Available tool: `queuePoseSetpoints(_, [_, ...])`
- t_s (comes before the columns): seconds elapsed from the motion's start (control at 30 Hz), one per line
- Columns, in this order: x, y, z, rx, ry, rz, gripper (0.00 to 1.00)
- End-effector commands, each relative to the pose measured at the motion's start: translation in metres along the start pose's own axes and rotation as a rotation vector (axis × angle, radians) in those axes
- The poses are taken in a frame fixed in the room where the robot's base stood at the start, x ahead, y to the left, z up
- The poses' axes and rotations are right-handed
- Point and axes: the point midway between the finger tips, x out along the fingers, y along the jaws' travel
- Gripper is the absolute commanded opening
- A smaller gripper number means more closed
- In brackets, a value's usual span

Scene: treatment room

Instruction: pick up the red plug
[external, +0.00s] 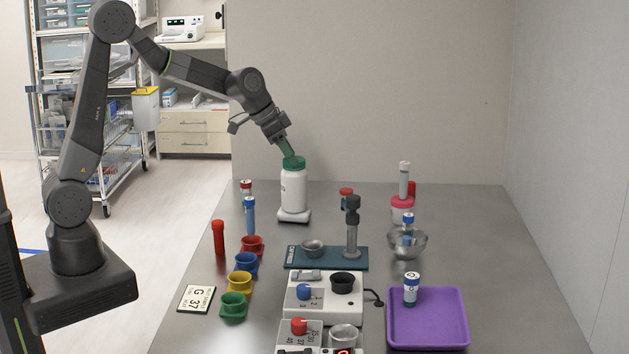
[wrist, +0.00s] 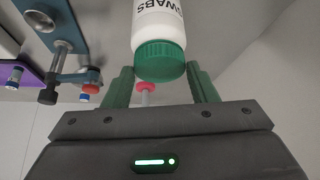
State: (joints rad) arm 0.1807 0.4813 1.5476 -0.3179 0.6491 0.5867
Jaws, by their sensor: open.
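A solid red plug-like cylinder (external: 219,238) with a wider top stands upright near the table's left edge in the external view. My gripper (external: 286,150) is well above and to the right of it. The gripper is open, with its green fingers on either side of the green lid of a white bottle (external: 293,190). In the wrist view the gripper (wrist: 160,84) spans the bottle's green lid (wrist: 160,61); I cannot tell whether the fingers touch it. The red cylinder cannot be made out in the wrist view.
Red, blue, yellow and green cups (external: 233,304) stand right of the red cylinder, with a blue-capped tube (external: 250,216) behind. A teal stand (external: 300,263), a white device (external: 318,307) and a purple tray (external: 428,335) fill the middle and right. The far right is clear.

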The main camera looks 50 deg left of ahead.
Motion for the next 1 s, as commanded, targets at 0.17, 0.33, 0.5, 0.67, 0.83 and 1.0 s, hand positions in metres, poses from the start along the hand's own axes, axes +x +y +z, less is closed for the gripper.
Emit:
queuePoseSetpoints(0.17, [-0.015,0.000,-0.009,0.002,0.004,-0.001,0.52])
queuePoseSetpoints(0.33, [-0.050,0.014,-0.019,-0.027,-0.026,0.011,0.52])
queuePoseSetpoints(0.5, [-0.068,0.064,0.017,-0.183,-0.156,0.033,0.52])
queuePoseSetpoints(0.67, [-0.094,0.110,0.064,-0.361,-0.307,-0.001,0.52])
queuePoseSetpoints(0.83, [-0.123,0.142,0.113,-0.536,-0.440,-0.098,0.52])
queuePoseSetpoints(1.0, [-0.129,0.155,0.150,-0.646,-0.512,-0.185,0.52])
